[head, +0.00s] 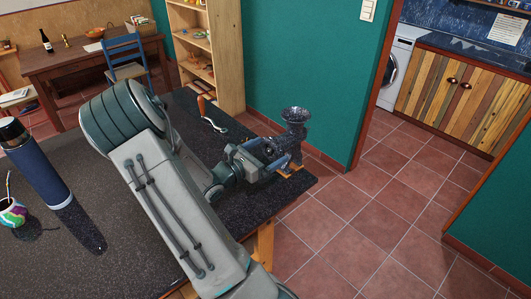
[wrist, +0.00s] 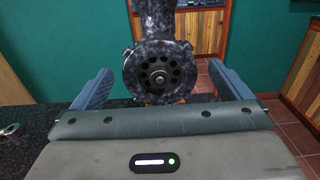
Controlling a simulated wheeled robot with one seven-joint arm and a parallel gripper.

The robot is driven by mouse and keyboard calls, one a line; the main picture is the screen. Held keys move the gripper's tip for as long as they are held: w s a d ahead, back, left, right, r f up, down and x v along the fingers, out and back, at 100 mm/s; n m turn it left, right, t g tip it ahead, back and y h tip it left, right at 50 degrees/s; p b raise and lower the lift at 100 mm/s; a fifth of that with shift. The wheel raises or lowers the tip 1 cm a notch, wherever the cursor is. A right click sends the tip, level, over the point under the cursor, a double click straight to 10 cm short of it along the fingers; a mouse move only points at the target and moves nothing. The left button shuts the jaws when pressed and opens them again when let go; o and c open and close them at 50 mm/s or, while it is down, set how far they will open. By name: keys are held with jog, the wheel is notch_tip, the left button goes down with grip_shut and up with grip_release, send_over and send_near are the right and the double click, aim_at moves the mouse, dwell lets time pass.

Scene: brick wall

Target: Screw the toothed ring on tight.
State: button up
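A dark speckled meat grinder (head: 295,117) stands upright at the right end of the table. In the wrist view its toothed ring (wrist: 130,72) sits on the grinder's mouth, around a perforated plate (wrist: 160,78) with a central stud. Small lugs show on the ring's rim. My gripper (wrist: 160,72) is open, with one blue-grey finger on each side of the ring and a visible gap at both sides. In the head view my gripper (head: 258,158) is at the grinder's mouth and hides most of the ring. I cannot tell how tight the ring is.
A crank with a wooden handle (head: 203,106) lies on the dark table (head: 130,235) behind my arm. A blue flask (head: 38,168) and a colourful cup (head: 12,213) stand at the left. A shelf (head: 222,45) and green wall are behind; tiled floor is free at right.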

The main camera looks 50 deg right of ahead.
jog(key=shift+c, duration=0.6)
jog(key=shift+a, duration=0.1)
jog(key=a, duration=0.4)
jog(key=a+p, duration=0.1)
jog(key=shift+w+a, duration=0.35)
jog(key=shift+a, duration=0.05)
